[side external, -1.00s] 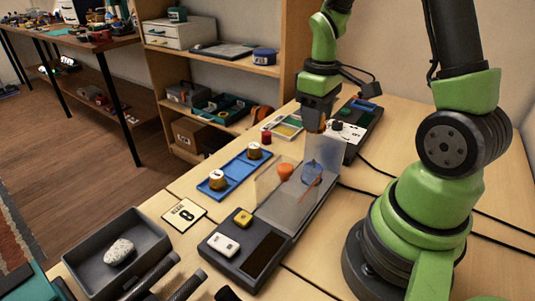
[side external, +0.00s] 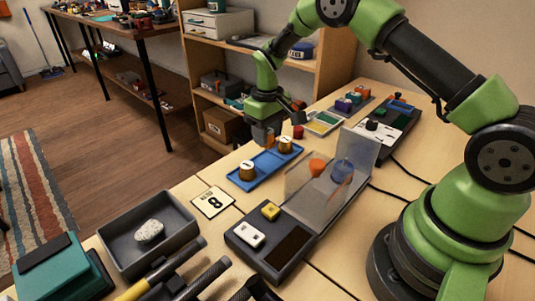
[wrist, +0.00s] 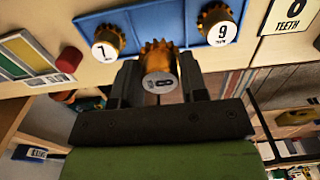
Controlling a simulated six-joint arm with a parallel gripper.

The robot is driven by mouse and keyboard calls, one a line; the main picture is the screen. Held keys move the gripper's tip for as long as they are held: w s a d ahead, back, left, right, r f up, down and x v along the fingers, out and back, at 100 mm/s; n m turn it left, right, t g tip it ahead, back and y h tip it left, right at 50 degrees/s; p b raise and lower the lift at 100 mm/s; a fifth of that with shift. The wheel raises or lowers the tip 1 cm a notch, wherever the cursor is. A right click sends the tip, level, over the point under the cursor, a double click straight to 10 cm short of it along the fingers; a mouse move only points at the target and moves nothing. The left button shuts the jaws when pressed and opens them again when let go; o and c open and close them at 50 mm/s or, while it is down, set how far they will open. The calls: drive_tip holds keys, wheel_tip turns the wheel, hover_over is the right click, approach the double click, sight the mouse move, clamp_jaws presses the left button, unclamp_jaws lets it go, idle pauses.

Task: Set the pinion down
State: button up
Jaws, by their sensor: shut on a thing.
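My gripper (side external: 266,138) is low beside the blue tray (side external: 262,178), on its left long side in the side view. In the wrist view my gripper (wrist: 160,85) is shut on a brass toothed pinion (wrist: 158,58) marked 8. The pinion overlaps the near edge of the blue tray (wrist: 140,17) there; I cannot tell whether it touches the tray. The pinion marked 7 (wrist: 108,42) and the pinion marked 9 (wrist: 217,25) stand on the tray to either side, with a gap between them. In the side view the held pinion is mostly hidden by my gripper.
A card marked 8 (side external: 213,202) lies near the tray. A red cap (side external: 298,131) stands by its far end. A dark base (side external: 270,248) with clear upright panels (side external: 312,188) stands to the right. A grey bin (side external: 148,232) holding a stone sits in front.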

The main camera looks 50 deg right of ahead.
sight(267, 162)
drive_tip(key=shift+f, duration=2.8)
drive_tip(key=shift+f, duration=0.15)
drive_tip(key=o, duration=0.9)
drive_tip(key=shift+o, duration=0.2)
